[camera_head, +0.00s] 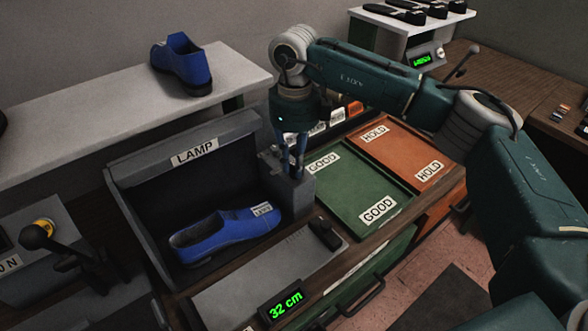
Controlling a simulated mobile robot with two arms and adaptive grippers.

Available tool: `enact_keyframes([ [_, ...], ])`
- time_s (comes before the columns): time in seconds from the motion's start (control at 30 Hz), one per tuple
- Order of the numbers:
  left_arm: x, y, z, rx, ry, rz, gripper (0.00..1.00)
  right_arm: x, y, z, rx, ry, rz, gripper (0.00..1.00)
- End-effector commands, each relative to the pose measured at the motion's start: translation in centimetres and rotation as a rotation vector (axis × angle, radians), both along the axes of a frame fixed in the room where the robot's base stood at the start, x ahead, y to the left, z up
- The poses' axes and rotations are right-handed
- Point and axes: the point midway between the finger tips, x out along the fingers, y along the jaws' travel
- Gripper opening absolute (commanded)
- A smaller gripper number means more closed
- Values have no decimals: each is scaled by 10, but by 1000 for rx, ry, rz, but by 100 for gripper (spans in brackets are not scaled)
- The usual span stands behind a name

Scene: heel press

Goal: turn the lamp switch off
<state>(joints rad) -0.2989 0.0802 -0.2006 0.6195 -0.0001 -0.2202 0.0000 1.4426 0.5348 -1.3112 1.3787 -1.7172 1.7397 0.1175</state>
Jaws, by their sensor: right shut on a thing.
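The grey lamp box (128,177) with a LAMP label stands left of the middle, and its inside looks dark. A blue shoe (222,236) with a small white tag lies in it. My right gripper (292,172) points down at the top of the grey switch block (292,198) at the box's right end. Its fingers are shut on the lamp switch, which is mostly hidden between them. My left gripper is not in view.
A green GOOD tray (350,215) and an orange HOLD tray (402,165) lie to the right. A black-knobbed lever (40,237) stands at left. Another blue shoe (182,65) sits on the white shelf (90,118).

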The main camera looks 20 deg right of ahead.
Motion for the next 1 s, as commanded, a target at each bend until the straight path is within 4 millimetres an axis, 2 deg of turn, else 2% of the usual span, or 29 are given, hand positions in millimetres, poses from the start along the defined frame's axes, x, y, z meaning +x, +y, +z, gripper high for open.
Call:
enact_keyframes([
  [0.1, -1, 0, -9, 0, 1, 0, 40, 1, -1, 1, 1, -6, 67, 0],
  [0.4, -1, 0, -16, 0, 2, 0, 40, 1, -1, 2, 1, -6, 168, 0],
  [0.9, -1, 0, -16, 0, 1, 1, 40, 2, -2, 4, 0, -8, 187, 0],
  [0.93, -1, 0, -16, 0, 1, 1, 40, 2, -2, 4, 0, -8, 187, 19],
  [1.0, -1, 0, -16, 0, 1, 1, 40, 2, -2, 4, 0, -8, 187, 33],
])
